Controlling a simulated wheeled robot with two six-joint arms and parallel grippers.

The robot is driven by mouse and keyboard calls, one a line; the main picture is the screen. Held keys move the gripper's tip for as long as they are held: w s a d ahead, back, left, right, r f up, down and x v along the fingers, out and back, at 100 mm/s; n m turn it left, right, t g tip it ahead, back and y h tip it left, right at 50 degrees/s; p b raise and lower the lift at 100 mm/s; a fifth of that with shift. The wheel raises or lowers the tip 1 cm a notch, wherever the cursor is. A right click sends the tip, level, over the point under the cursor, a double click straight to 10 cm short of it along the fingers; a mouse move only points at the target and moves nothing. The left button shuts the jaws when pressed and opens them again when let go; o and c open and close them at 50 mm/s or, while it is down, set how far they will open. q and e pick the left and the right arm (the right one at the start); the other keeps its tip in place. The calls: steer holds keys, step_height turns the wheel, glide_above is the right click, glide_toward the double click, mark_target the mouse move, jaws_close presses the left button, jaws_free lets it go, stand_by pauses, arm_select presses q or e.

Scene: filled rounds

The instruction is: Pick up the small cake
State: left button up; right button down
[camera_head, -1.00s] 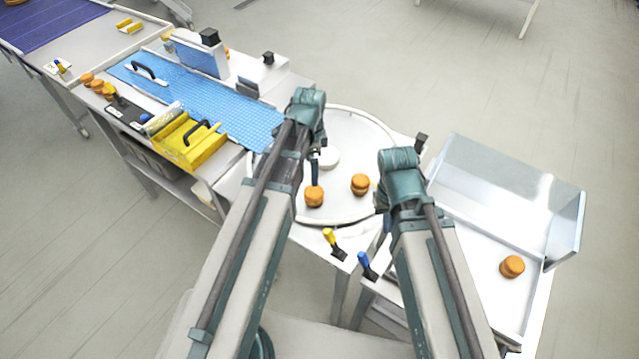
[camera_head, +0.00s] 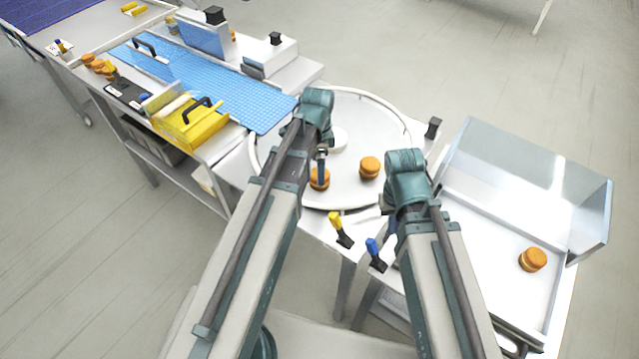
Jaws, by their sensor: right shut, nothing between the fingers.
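Two small round orange-brown cakes sit on the white round turntable (camera_head: 345,195): one (camera_head: 319,180) on the left and one (camera_head: 370,167) on the right. Another cake (camera_head: 532,259) sits on the white tray at the right. My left gripper (camera_head: 321,158) points down over the left turntable cake and covers part of it. I cannot tell whether they touch or whether its jaws are open. My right gripper (camera_head: 391,222) is shut and empty below its wrist at the turntable's right edge, partly hidden by my arm.
A clear-walled tray (camera_head: 480,265) stands at the right. Yellow (camera_head: 341,229) and blue (camera_head: 375,254) handles stick up at the front. A blue belt (camera_head: 200,80) and a yellow box (camera_head: 190,124) lie at the left, with several cakes (camera_head: 98,66) at the belt's side.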

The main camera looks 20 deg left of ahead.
arm_select(q)
steer(key=f+b, duration=0.5)
steer(key=shift+w+d+f, duration=0.15)
steer(key=shift+w, duration=0.05)
steer(key=c, duration=0.8)
steer(key=shift+o, duration=0.2)
steer(key=shift+r, duration=0.3)
